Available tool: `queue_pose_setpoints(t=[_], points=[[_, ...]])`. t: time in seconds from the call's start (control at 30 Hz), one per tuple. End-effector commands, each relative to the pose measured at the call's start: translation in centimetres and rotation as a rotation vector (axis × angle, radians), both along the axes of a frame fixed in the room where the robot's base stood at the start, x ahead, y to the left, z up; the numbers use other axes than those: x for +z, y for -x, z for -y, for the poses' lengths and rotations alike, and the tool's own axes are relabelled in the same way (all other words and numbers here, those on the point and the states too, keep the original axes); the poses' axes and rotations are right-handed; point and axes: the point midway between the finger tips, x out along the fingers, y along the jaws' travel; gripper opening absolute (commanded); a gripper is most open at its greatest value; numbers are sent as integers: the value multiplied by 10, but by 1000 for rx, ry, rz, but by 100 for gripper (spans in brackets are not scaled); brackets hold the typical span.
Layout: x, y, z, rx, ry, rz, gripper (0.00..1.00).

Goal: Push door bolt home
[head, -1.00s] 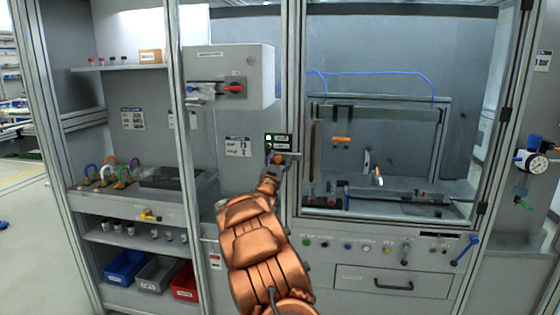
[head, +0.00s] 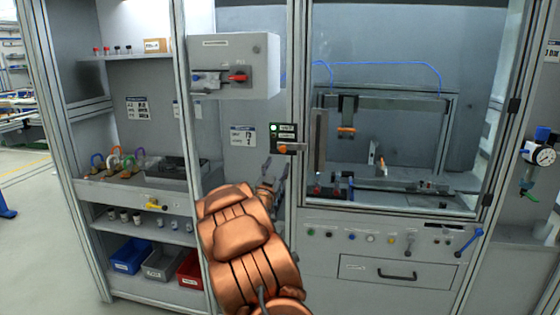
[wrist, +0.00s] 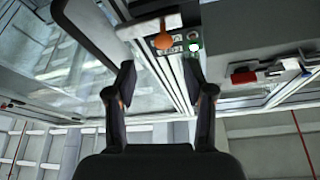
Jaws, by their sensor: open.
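The door bolt (head: 284,148) is a small grey unit with an orange knob, on the frame post at the left edge of the glazed door (head: 380,150). Its bar points right toward the door's edge; I cannot tell how far it reaches in. A green lamp (head: 273,127) glows on the black plate above it. My gripper (head: 274,168) is just below and left of the bolt, apart from it. In the wrist view, which is upside down, my gripper (wrist: 163,82) is open and empty, with the orange knob (wrist: 163,41) beyond its fingertips.
A grey switch box (head: 232,65) with a red handle juts out at the upper left of the bolt. Shelves with padlocks and coloured bins (head: 130,254) stand at left. A drawer (head: 398,272) and control row lie below the door.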

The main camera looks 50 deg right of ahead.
Motion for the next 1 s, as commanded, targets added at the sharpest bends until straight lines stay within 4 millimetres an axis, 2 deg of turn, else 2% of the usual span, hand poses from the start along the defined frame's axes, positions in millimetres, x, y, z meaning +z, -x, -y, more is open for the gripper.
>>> queue_pose_setpoints(t=[0.13,0.33,1.0], points=[[-7,4,-15,1,-2,-1,53],[-9,8,-24,1,1,1,53],[-10,8,-25,0,0,1,53]])
